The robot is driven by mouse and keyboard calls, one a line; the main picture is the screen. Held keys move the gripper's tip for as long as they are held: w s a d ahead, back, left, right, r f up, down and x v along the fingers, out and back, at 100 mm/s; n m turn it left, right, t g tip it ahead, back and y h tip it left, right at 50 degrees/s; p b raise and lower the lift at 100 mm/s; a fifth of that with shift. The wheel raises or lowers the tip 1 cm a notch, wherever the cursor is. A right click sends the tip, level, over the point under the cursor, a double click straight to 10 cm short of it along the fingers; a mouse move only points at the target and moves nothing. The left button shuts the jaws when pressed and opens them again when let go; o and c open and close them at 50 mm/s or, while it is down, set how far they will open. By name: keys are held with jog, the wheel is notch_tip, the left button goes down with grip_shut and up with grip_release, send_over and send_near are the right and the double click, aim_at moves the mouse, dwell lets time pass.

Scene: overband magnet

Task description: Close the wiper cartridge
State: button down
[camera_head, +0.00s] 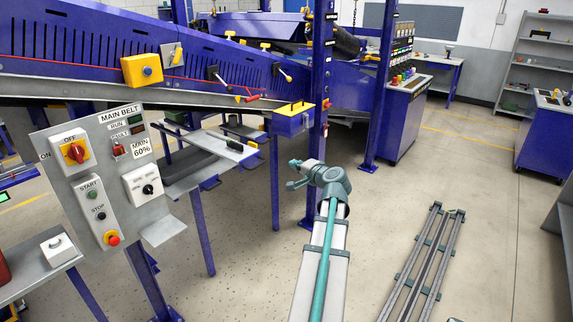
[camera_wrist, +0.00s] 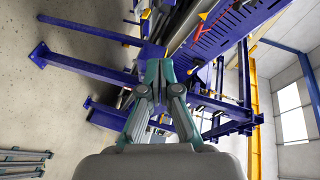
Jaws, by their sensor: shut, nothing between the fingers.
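A blue box with a yellow top and small dark upright parts (camera_head: 294,118) sticks out from the end of the conveyor's side frame, beside a blue post. It may be the wiper cartridge, but no label shows, so I cannot tell for certain; nor can I tell how far out it is. My gripper (camera_wrist: 158,68) is shut and empty in the wrist view, its fingertips together in front of blue framework. In the head view my arm reaches up from the bottom, with its far end below and right of the box, apart from it in the picture.
A control panel labelled MAIN BELT (camera_head: 100,170) stands at left. A blue post (camera_head: 321,70) rises beside the box. A grey side table (camera_head: 205,165) stands below the conveyor. Floor rails (camera_head: 425,262) lie at right. The floor between is mostly clear.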

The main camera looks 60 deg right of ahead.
jog(key=w+a+p+x, duration=0.1)
jog(key=p+x, duration=0.3)
jog(key=x, duration=0.8)
jog(key=shift+w+a+f, duration=0.2)
jog(key=shift+a+f, duration=0.2)
jog(key=shift+a, duration=0.35)
jog(key=shift+w+d, duration=0.1)
